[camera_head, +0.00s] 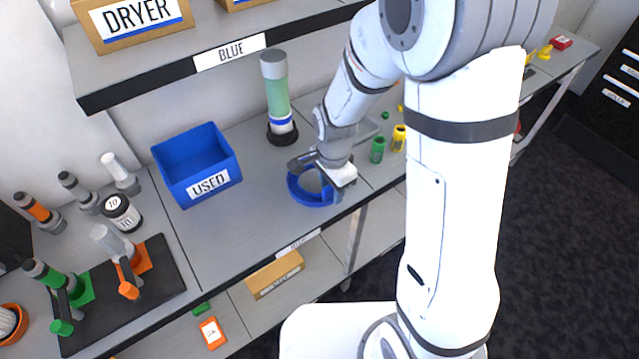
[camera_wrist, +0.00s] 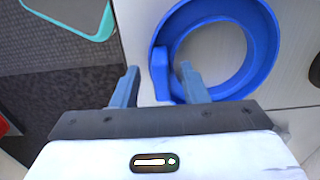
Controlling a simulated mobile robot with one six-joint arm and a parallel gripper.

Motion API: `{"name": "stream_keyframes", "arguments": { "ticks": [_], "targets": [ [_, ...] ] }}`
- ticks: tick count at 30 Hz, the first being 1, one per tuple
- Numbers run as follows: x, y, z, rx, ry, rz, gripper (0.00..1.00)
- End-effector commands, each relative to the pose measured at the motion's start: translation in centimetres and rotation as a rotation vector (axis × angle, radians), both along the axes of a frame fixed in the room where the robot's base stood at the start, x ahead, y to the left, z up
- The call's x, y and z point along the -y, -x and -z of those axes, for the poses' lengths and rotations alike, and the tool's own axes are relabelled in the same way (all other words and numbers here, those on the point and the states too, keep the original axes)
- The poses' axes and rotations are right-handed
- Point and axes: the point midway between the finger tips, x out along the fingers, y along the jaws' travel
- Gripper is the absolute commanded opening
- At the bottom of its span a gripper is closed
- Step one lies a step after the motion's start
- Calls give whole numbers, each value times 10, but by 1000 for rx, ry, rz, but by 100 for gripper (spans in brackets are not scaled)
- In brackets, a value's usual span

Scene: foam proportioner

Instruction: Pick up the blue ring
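The blue ring (camera_head: 298,191) lies flat on the grey bench beneath my gripper in the head view, partly hidden by it. In the wrist view the ring (camera_wrist: 265,45) fills the upper right, with a blue block-like tab (camera_wrist: 160,74) on its left side. My gripper (camera_wrist: 160,69) is open. Its left finger is outside the ring, and its right finger overlaps the ring's opening near the tab. The tab shows between the fingers with gaps on both sides. How deep the fingertips reach is unclear.
A blue bin marked USED (camera_head: 197,165) stands left of the ring. A green-filled cylinder (camera_head: 277,95) stands behind it. Green (camera_head: 377,150) and yellow (camera_head: 399,138) small parts lie to the right. The bench's front edge is close to the ring.

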Motion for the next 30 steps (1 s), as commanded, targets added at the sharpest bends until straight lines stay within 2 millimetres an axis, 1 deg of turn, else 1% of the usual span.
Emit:
{"name": "stream_keyframes", "arguments": {
  "ticks": [2,16,26,30],
  "targets": [
    [0,0,0,0,0,0,39],
    [-1,0,0,0,0,-1,1],
    [-1,0,-1,0,0,-2,0],
    [-1,0,-9,2,0,-2,0]
  ]
}}
